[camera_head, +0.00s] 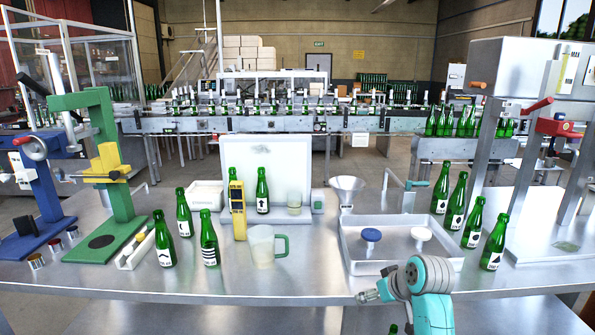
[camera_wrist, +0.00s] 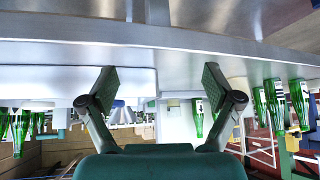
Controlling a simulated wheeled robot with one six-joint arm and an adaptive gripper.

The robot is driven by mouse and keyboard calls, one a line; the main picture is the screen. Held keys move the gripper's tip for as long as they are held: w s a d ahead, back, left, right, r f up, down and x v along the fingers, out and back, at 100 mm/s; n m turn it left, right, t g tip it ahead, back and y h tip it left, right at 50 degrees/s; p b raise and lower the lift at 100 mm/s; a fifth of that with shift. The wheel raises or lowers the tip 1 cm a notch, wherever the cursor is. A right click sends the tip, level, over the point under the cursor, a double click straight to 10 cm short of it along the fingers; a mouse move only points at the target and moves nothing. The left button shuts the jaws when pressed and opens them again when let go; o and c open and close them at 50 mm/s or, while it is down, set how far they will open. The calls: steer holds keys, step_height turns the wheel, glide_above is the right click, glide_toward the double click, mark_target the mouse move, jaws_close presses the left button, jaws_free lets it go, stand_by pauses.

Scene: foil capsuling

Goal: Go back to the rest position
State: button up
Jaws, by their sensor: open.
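My gripper (camera_wrist: 160,85) is open in the wrist view, its two dark fingers spread apart with nothing between them. The wrist view is upside down, with the steel table's front edge across its upper part. In the head view my teal arm shows at the bottom right, in front of the table (camera_head: 300,282); the gripper's fingers cannot be made out there. Green bottles stand on the table: several at the left (camera_head: 163,240), one by a white panel (camera_head: 262,190), and several at the right (camera_head: 473,222).
A green press (camera_head: 115,190) and a blue press (camera_head: 45,200) stand left. A clear jug (camera_head: 262,247) sits mid-table. A grey machine (camera_head: 515,70) stands right. The table's front strip is clear.

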steer(key=s+a+f+m+t+h, duration=0.1)
steer(key=s+a+f+m+t, duration=0.15)
steer(key=s+f, duration=1.7)
steer(key=s+f+t+h, duration=0.15)
steer(key=s+f, duration=0.25)
steer(key=s, duration=1.1)
steer(key=s+r+t, duration=0.2)
steer(key=s+r, duration=0.6)
steer(key=s, duration=0.4)
steer(key=s+r+m+t, duration=0.1)
steer(key=s+r, duration=0.6)
steer(key=s, duration=0.5)
steer(key=shift+d+r+t, duration=0.35)
steer(key=shift+r+t, duration=0.05)
steer(key=shift+c, duration=0.2)
